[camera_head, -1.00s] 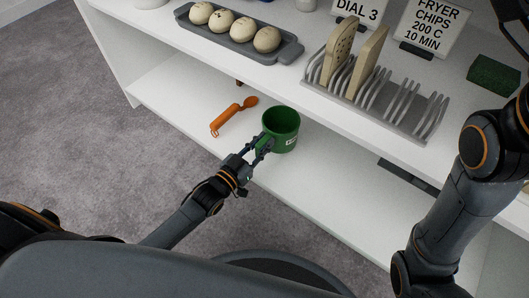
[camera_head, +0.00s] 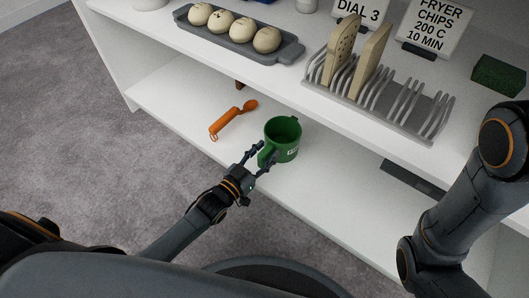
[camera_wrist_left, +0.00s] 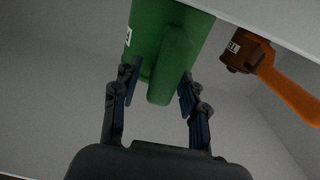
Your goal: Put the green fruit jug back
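The green jug (camera_head: 286,143) stands upright on the lower white shelf, near its front edge, with a white label on its side. Its handle (camera_head: 266,156) points toward my left gripper. My left gripper (camera_head: 267,152) is open, with one finger on each side of the handle. In the left wrist view the jug (camera_wrist_left: 165,35) is ahead and its handle (camera_wrist_left: 175,65) lies between the spread fingers (camera_wrist_left: 160,90), with gaps visible. Of my right arm only links show at the right; its gripper is out of view.
The upper shelf holds a grey tray (camera_head: 285,52) of round buns, a toast rack (camera_head: 405,112) with slices, signs and a green block (camera_head: 500,76).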

